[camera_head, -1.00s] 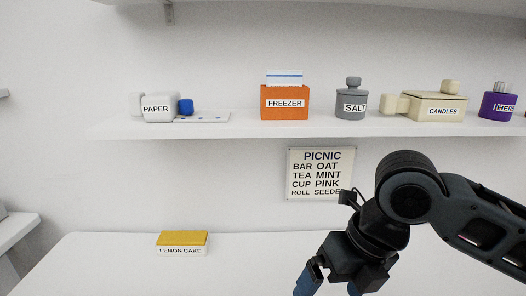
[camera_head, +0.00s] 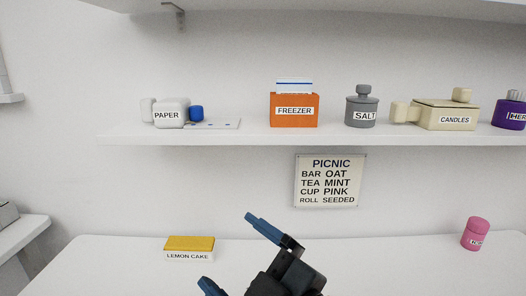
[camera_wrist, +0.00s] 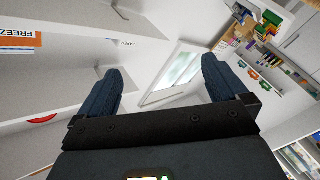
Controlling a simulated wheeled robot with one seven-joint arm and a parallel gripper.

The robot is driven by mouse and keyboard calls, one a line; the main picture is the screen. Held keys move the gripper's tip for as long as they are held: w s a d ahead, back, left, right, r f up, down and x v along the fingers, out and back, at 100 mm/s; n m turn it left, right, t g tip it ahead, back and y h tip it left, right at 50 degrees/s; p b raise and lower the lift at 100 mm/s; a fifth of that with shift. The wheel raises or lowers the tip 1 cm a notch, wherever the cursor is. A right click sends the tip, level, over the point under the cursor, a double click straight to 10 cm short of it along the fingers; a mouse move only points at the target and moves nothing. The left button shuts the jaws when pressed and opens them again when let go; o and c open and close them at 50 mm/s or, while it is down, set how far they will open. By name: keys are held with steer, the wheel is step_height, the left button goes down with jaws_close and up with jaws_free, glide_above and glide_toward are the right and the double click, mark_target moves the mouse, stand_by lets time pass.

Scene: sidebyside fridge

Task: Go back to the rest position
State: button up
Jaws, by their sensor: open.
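My gripper (camera_head: 236,250) is at the bottom middle of the head view, tilted, with its two blue fingers spread apart. It is in front of the table and to the right of the lemon cake box. In the wrist view both blue fingers (camera_wrist: 163,88) stand wide apart with nothing between them. Most of my arm is below the head view's edge.
A yellow and white lemon cake box (camera_head: 190,248) and a pink jar (camera_head: 475,234) sit on the white table (camera_head: 400,265). The shelf (camera_head: 250,138) above holds the orange freezer box (camera_head: 294,108), salt jar (camera_head: 361,106) and candles box (camera_head: 447,115). A picnic sign (camera_head: 329,181) hangs below it.

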steer(key=s+d+f+m+t+h, duration=0.3)
steer(key=s+d+f+m+h, duration=0.7)
steer(key=s+d+f+m, duration=0.5)
steer(key=s+d, duration=0.3)
steer(key=s, duration=0.3)
steer(key=s+d+m+g+h, duration=0.1)
steer(key=s+d, duration=0.2)
steer(key=s, duration=0.3)
steer(key=s+d+r+h, duration=0.1)
steer(key=s+d, duration=0.2)
steer(key=s, duration=0.3)
steer(key=shift+s+d+m+g, duration=0.3)
steer(key=shift+s+d, duration=0.05)
